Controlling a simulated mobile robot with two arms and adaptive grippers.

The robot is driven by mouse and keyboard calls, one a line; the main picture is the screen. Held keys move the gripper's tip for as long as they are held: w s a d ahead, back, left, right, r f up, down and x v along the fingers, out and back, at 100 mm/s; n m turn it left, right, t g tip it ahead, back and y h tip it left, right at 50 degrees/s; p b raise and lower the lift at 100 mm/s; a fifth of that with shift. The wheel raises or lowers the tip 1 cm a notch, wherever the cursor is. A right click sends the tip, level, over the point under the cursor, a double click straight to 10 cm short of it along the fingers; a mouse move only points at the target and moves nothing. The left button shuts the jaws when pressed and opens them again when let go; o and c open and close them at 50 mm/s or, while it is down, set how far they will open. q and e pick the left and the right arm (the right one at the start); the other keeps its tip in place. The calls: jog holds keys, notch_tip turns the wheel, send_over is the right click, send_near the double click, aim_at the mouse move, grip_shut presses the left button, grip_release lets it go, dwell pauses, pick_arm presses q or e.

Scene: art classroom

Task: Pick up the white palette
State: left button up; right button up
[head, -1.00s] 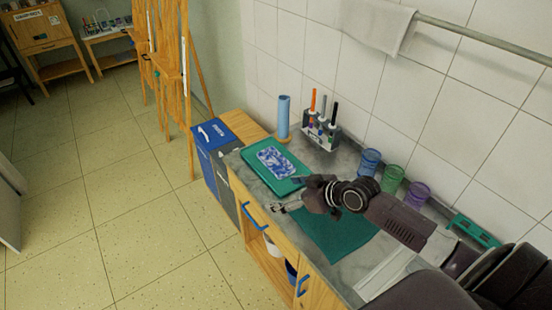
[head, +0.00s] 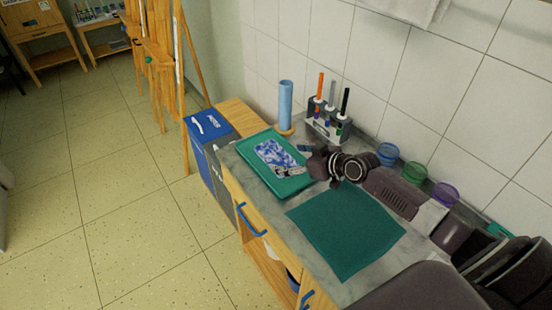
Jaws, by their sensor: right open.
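The white palette (head: 271,154), a flat rectangle marked with blue, lies on a green tray (head: 256,181) at the far end of the counter. My right gripper (head: 297,160) is open over the right side of the tray, with its fingers pointing left at the palette's near right end. One finger overlaps that end in the picture; I cannot tell whether it touches. My left gripper is not in view.
A green mat (head: 345,232) lies flat on the grey counter. Behind the arm stand a marker holder (head: 328,127), a blue paper roll (head: 285,106) and blue (head: 387,154), green (head: 413,172) and purple (head: 445,193) cups.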

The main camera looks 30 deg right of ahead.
aim_at(272, 156)
jog(key=x, duration=0.5)
jog(key=shift+p, duration=0.35)
jog(key=c, duration=1.3)
